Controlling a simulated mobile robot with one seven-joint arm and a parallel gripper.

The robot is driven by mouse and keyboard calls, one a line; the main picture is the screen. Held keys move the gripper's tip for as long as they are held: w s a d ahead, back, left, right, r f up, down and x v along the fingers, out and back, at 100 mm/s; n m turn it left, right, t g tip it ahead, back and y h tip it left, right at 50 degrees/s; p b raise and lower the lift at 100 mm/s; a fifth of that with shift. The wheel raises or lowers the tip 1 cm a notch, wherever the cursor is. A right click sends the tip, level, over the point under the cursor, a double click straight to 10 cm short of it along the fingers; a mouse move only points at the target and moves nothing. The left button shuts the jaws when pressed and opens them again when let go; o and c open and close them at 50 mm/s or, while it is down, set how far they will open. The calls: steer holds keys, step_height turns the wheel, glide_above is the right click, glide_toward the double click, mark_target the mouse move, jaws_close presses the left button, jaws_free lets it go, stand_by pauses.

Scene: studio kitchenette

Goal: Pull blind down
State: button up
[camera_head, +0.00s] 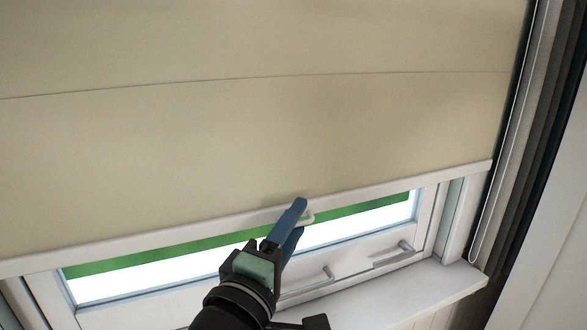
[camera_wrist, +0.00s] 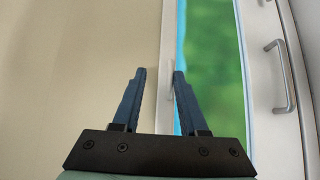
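A beige blind (camera_head: 260,130) covers most of the window in the head view, and its lower edge is a white bottom rail (camera_head: 400,182). A small pale pull handle (camera_head: 309,218) sits at the middle of the rail, partly hidden by my fingers. My gripper (camera_head: 298,215) has its blue fingertips at this handle. In the wrist view my gripper (camera_wrist: 159,74) shows its two fingers apart, with the blind (camera_wrist: 80,60) to the left. The rail (camera_wrist: 168,40) runs between and beyond the fingertips, with the pale handle near the right one. I cannot tell whether it touches.
Below the rail a strip of window glass (camera_head: 150,285) shows white and green. The window frame has metal handles (camera_head: 393,256); one also shows in the wrist view (camera_wrist: 284,77). A white sill (camera_head: 420,295) lies below. A cord (camera_head: 497,190) hangs at the right.

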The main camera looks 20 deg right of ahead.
step_height(320, 180, up, 4)
steer(key=shift+r+p, duration=0.2)
steer(key=shift+p, duration=0.8)
steer(key=b+v, duration=0.1)
steer(key=v, duration=1.4)
stand_by(0.4)
stand_by(0.5)
steer(key=p, duration=1.3)
glide_toward(296, 158)
steer(key=w+d+f, duration=0.2)
steer(key=d, duration=0.1)
steer(key=w+d+f, duration=0.1)
steer(key=d, duration=0.1)
steer(key=shift+d+f, duration=0.2)
steer(key=shift+f, duration=0.1)
